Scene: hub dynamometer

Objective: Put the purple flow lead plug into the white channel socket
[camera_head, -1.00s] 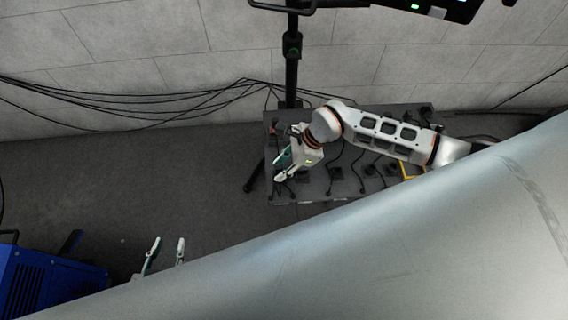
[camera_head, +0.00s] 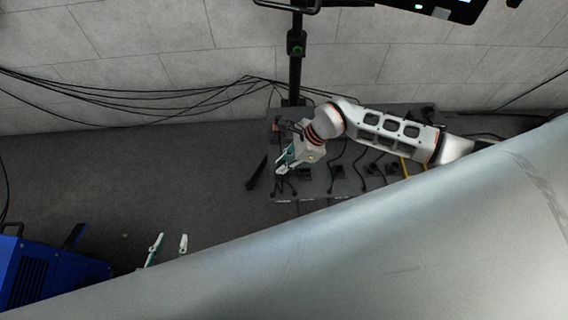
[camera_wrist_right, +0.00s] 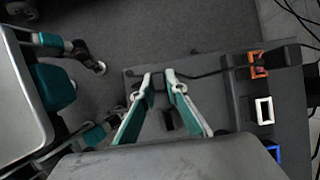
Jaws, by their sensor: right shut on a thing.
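My right gripper (camera_head: 281,164) is at the left part of the grey bench in the head view. In the right wrist view, its teal-and-white fingers (camera_wrist_right: 159,79) are closed on a dark lead plug (camera_wrist_right: 159,88), mostly hidden between the tips. No purple shows on it. A dark cable runs right from the tips. The white channel socket (camera_wrist_right: 264,110), a white rectangular frame, is on the bench to the right of the fingers, apart from them. My left gripper (camera_head: 169,246) is at the lower left in the head view, open and empty, partly hidden by a large grey surface.
The right wrist view shows an orange frame (camera_wrist_right: 258,65) above the white socket and a blue frame (camera_wrist_right: 275,154) below it. Black plugs and cables lie across the bench (camera_head: 315,190). A blue machine (camera_head: 45,277) stands at lower left.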

